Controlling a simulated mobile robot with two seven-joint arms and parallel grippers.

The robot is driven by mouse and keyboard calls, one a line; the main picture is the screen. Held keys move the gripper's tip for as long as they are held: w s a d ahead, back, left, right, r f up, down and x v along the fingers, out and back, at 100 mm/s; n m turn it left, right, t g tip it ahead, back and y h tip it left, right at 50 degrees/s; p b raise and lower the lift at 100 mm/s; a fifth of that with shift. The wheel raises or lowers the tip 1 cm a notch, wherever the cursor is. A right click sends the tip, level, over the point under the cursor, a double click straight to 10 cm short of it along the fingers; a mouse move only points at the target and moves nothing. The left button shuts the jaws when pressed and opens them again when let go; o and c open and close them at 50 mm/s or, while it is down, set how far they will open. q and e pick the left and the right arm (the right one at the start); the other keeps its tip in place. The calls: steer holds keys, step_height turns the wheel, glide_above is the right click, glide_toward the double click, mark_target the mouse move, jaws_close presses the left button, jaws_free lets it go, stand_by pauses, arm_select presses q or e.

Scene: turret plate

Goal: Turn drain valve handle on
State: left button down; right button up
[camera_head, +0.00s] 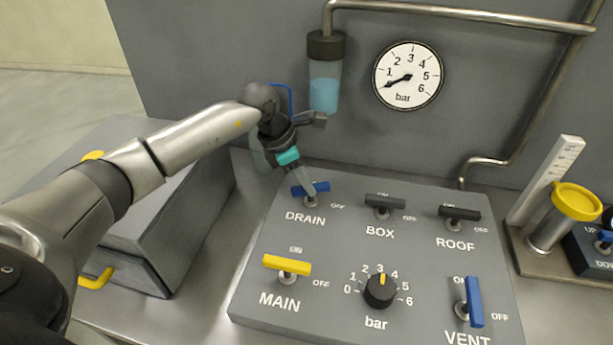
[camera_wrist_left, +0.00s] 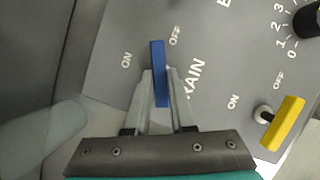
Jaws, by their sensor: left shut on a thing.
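The blue drain valve handle (camera_head: 322,187) sits on the panel above the word DRAIN, at the panel's upper left. It lies roughly crosswise in the head view, with the OFF mark to its right; its ON mark is hidden there by my gripper. My left gripper (camera_head: 308,187) reaches down from above and is shut on this handle. In the left wrist view, the fingers of my left gripper (camera_wrist_left: 160,76) are on both sides of the blue handle (camera_wrist_left: 158,60), and both the ON and OFF marks show beyond it. My right gripper is in neither view.
The grey panel (camera_head: 345,255) also carries the box handle (camera_head: 385,200), roof handle (camera_head: 460,212), yellow main handle (camera_head: 287,265), blue vent handle (camera_head: 474,302) and black bar knob (camera_head: 380,290). A gauge (camera_head: 408,76) and a cylinder of blue liquid (camera_head: 324,88) are behind.

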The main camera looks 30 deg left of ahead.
arm_select(q)
steer(key=n, duration=0.2)
steer(key=n+t+y+p, duration=0.1)
steer(key=shift+s+d+r+n, duration=0.1)
steer(key=shift+s+n, duration=0.05)
steer(key=shift+n, duration=0.25)
steer(key=n+y, duration=0.1)
steer(key=n, duration=0.1)
steer(key=shift+d+n, duration=0.15)
steer(key=shift+n, duration=0.25)
steer(key=n+y, duration=0.1)
steer(key=n, duration=0.2)
steer(key=shift+d+t, duration=0.15)
steer(key=shift+t, duration=0.15)
steer(key=shift+d+n+y+b, duration=0.1)
steer(key=shift+n+y+b, duration=0.2)
steer(key=shift+n+y, duration=0.9)
steer(key=shift+n+h, duration=0.4)
steer(key=shift+n, duration=0.2)
steer(key=c, duration=0.8)
jaws_free()
steer(key=shift+o, duration=0.2)
